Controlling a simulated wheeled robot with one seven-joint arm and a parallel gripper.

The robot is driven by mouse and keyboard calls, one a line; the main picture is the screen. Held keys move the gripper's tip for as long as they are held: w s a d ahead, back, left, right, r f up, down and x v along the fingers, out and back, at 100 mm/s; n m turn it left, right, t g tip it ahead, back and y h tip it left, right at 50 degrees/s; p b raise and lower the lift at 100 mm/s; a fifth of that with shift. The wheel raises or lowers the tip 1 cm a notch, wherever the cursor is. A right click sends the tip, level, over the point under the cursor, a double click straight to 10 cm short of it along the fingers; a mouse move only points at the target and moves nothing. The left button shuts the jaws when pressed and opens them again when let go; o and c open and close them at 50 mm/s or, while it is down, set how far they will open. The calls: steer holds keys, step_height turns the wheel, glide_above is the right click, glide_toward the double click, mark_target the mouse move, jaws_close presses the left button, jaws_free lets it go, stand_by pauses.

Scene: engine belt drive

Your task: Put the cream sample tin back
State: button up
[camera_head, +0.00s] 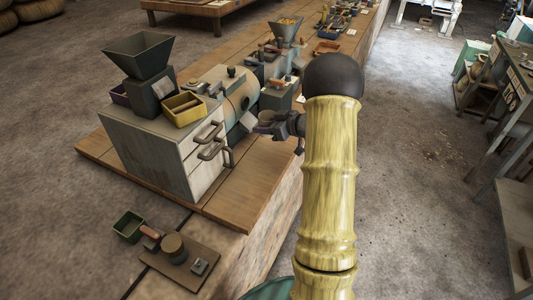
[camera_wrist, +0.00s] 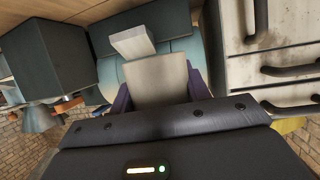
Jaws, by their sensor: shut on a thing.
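My gripper (camera_wrist: 158,78) is shut on the cream sample tin (camera_wrist: 155,82), a plain pale block between its two purple-dark fingers in the wrist view. In the head view my gripper (camera_head: 266,124) is beside the teal rounded machine, right of the pale cabinet; the tin is too small to make out clearly there. A smaller pale block (camera_wrist: 132,42) shows just beyond the tin in the wrist view, in front of the teal surface (camera_wrist: 178,52). I cannot tell whether the tin touches anything besides the fingers.
The pale cabinet (camera_head: 160,152) with dark handles stands close by, bearing a hopper (camera_head: 140,55) and a yellow bin (camera_head: 184,114). A dark box (camera_wrist: 50,55) is at the left of the wrist view. The bench top (camera_head: 247,183) in front is clear; a small board (camera_head: 160,262) lies nearer.

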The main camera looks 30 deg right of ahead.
steer(key=shift+s, duration=0.1)
steer(key=b, duration=0.1)
glide_above(266, 154)
step_height(266, 154, down, 6)
steer(key=shift+f, duration=0.15)
steer(key=shift+d, duration=0.15)
steer(key=shift+f+b, duration=0.4)
steer(key=shift+f, duration=1.5)
steer(key=shift+a+r, duration=0.1)
steer(key=shift+a, duration=0.15)
steer(key=shift+d+f, duration=0.1)
steer(key=shift+f, duration=0.1)
steer(key=o, duration=1.1)
steer(key=shift+c, duration=0.2)
